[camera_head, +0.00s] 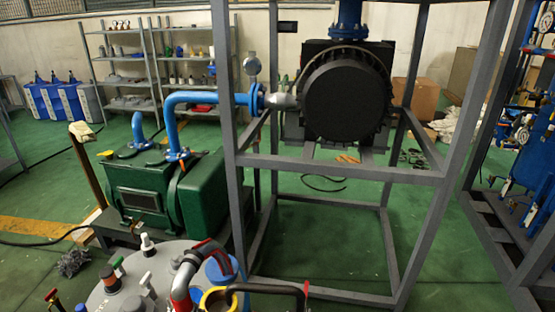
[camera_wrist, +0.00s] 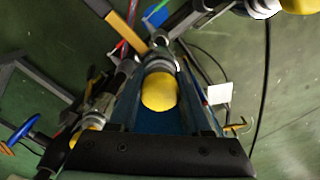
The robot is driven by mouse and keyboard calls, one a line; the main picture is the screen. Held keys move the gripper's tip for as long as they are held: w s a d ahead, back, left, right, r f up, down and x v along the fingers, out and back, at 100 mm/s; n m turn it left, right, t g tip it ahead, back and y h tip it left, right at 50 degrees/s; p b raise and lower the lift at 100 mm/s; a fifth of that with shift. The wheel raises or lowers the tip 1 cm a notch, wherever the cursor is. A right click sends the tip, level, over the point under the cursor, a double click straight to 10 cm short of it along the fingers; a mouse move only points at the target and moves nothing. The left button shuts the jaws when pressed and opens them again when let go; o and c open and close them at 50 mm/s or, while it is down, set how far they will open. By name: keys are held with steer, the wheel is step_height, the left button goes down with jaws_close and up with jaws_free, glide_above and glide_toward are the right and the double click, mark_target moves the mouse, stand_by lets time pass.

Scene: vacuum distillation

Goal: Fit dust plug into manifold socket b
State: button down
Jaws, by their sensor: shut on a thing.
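My gripper (camera_wrist: 160,112) shows in the wrist view, with its black body (camera_wrist: 150,158) across the bottom edge. It appears shut on a yellow, round-ended piece (camera_wrist: 159,91), which I take to be the dust plug. A grey metal part shows just beyond this piece; I cannot tell if they touch. The plug's far end is hidden. I cannot pick out manifold socket b in either view. I cannot make out my gripper for certain in the head view.
A grey steel frame (camera_head: 330,170) carries a black round pump (camera_head: 345,92). A green pump (camera_head: 150,190) stands left of it. A grey round vessel lid (camera_head: 140,282) with several fittings is near the bottom. A blue pipework rack (camera_head: 535,150) stands at right. Green floor is open between.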

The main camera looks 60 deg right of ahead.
steer(key=shift+f, duration=0.15)
steer(key=shift+c, duration=1.4)
jaws_free()
step_height(320, 180, up, 13)
steer(key=p, duration=0.1)
